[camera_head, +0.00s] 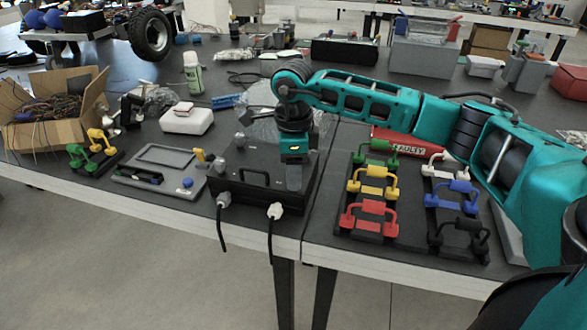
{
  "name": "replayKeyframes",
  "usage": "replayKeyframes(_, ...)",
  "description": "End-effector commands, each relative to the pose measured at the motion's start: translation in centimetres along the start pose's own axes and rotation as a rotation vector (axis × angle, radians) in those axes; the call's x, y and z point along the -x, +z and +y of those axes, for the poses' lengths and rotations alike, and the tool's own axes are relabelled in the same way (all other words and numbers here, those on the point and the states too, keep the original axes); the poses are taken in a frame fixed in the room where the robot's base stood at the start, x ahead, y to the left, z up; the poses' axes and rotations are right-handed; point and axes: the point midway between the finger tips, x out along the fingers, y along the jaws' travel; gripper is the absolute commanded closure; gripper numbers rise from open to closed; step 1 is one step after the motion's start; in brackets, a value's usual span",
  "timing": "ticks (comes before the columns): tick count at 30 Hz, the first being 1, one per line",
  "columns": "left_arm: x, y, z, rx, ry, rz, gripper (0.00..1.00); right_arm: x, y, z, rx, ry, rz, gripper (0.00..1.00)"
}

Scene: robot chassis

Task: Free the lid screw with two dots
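The black robot chassis (250,186) stands at the front edge of the table, left of the gap between two tabletops. Small silver knob-like parts (240,142) show on its lid; another (219,165) is near its left front corner. No dot marks can be made out at this size. My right gripper (293,180) reaches in from the right and points straight down at the right part of the lid. Its fingertips look close to or touching the lid, and whatever is between them is hidden. My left gripper is not in view.
Colored handles in racks (370,190) stand right of the chassis, beside a red faulty bin (398,142). A grey tray (160,165), white box (186,119) and cardboard box of wires (45,130) lie left. Two plugged cables (275,211) hang off the chassis front.

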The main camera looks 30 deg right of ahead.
Motion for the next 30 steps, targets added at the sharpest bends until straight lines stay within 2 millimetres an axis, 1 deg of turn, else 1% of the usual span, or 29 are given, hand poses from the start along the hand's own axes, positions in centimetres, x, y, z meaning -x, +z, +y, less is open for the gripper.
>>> replayKeyframes(8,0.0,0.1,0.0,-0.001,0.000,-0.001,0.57,0.0,0.0,0.0,-0.001,0.000,0.000,0.47)
replayKeyframes(11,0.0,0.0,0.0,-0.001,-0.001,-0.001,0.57,0.6,0.0,0.0,-0.001,-0.001,-0.001,0.47)
replayKeyframes(14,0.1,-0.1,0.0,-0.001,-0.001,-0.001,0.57,2.0,0.1,0.0,-0.001,-0.002,-0.003,0.47)
replayKeyframes(24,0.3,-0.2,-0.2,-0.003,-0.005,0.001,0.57,9.4,0.1,-0.1,-0.001,-0.003,-0.002,0.47)
replayKeyframes(27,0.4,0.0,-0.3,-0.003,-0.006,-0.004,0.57,11.1,0.0,0.0,-0.001,-0.002,-0.002,0.47)
replayKeyframes(30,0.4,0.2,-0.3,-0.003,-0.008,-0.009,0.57,12.2,0.0,0.0,-0.001,-0.001,-0.001,0.47)
